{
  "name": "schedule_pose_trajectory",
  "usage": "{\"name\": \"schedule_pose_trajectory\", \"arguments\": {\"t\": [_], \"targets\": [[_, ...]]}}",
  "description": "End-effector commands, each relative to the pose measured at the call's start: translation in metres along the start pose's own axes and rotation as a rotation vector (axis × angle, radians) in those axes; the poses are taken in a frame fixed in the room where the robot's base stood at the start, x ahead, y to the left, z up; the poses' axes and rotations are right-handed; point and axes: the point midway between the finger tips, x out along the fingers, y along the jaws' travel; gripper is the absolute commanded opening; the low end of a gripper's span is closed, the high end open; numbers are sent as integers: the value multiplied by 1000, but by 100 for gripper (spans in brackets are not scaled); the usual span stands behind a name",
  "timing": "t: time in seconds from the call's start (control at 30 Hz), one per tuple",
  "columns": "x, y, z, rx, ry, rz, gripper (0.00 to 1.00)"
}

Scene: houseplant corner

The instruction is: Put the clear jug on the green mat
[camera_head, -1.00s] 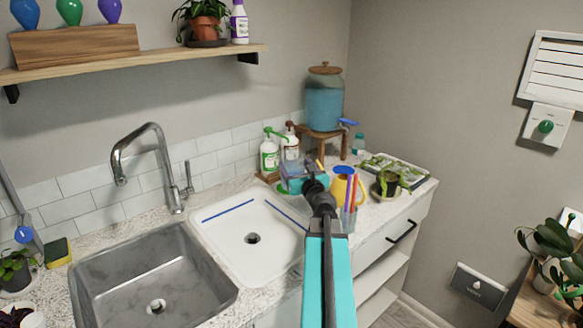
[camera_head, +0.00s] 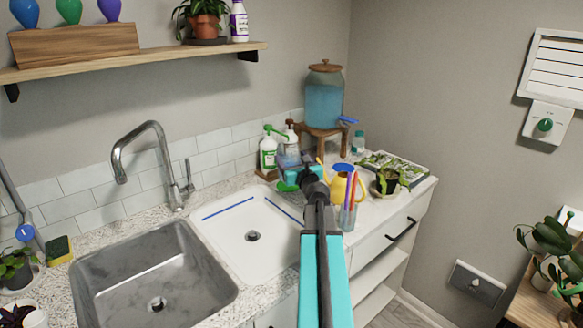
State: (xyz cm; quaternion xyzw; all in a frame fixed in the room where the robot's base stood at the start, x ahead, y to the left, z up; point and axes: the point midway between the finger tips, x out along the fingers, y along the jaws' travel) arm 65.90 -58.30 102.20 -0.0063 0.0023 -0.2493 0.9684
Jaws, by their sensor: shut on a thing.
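My gripper (camera_head: 303,174), with turquoise fingers, reaches out over the counter at the far right of the white basin. It is shut on a clear, see-through thing that looks like the clear jug (camera_head: 288,160). The wrist and fingers hide much of the jug, and I cannot tell its exact tilt or height above the counter. A small green patch (camera_head: 287,187) shows just below and left of the fingers. I cannot tell whether it is the green mat or part of another thing.
A yellow watering can (camera_head: 340,189) and a clear cup with coloured sticks (camera_head: 347,214) stand close to the right. Pump bottles (camera_head: 268,153) stand behind. A drinks dispenser (camera_head: 324,103) sits on a wooden stand. A seedling tray (camera_head: 402,169) lies right. The white basin (camera_head: 242,228) is empty.

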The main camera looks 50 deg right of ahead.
Motion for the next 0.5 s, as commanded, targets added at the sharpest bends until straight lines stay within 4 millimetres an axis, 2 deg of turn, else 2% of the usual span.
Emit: {"name": "schedule_pose_trajectory", "arguments": {"t": [0.07, 0.1, 0.2, 0.3, 0.5], "targets": [[9, 0, 1, 1, -1, 1, 32], [6, 0, -9, 1, 1, 0, 32], [5, 0, -23, 2, 1, 0, 32], [5, 0, -31, 2, 0, 0, 32], [5, 0, -34, 0, -1, 0, 32]]}}
